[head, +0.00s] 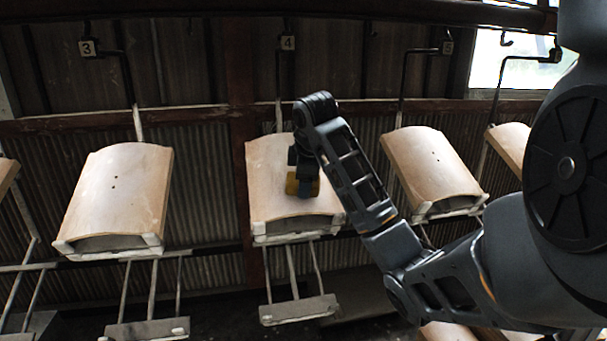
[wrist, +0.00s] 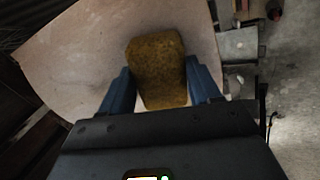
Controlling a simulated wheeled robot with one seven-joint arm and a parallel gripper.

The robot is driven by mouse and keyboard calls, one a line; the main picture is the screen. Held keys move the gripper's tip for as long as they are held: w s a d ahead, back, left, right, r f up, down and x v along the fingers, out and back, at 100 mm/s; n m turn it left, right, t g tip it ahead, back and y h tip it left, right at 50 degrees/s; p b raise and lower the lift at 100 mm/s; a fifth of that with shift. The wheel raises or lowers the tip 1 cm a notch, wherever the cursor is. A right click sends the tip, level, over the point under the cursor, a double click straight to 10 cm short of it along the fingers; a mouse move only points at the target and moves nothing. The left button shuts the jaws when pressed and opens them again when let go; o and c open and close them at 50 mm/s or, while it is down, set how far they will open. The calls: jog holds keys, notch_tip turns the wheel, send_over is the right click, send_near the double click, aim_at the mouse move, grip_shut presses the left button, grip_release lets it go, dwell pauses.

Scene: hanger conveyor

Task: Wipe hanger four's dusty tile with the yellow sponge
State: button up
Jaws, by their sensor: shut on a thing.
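Hanger four, under the number 4 plate (head: 288,43), carries a curved tan tile (head: 266,190) in the middle of the head view. The tile also fills the upper left of the wrist view (wrist: 75,60). My gripper (head: 304,182) is over the right part of this tile. It is shut on the yellow sponge (wrist: 158,72), which sits between the two blue fingers. In the head view the sponge (head: 292,185) is partly hidden by my gripper. The sponge is at the tile's surface, but I cannot tell whether it touches. Pale patches show on the tile.
Hanger three's tile (head: 115,195) hangs to the left and hanger five's tile (head: 433,165) to the right, both with dark spots. An overhead rail (head: 200,8) runs along the top. Lower hanger trays (head: 298,309) hang below. A corrugated wall (head: 208,190) stands behind.

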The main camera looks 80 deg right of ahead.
jog(key=shift+s+a+f, duration=0.4)
jog(key=shift+a+f, duration=0.1)
jog(key=shift+a, duration=0.3)
jog(key=shift+s+a+f, duration=0.35)
jog(key=shift+a+f, duration=0.1)
jog(key=shift+a, duration=0.3)
jog(key=shift+r, duration=0.1)
jog(key=shift+s+r, duration=0.1)
jog(key=shift+r, duration=0.6)
jog(key=shift+a+v, duration=0.2)
jog(key=shift+v, duration=2.15)
jog(key=shift+f, duration=0.1)
jog(key=shift+v, duration=1.5)
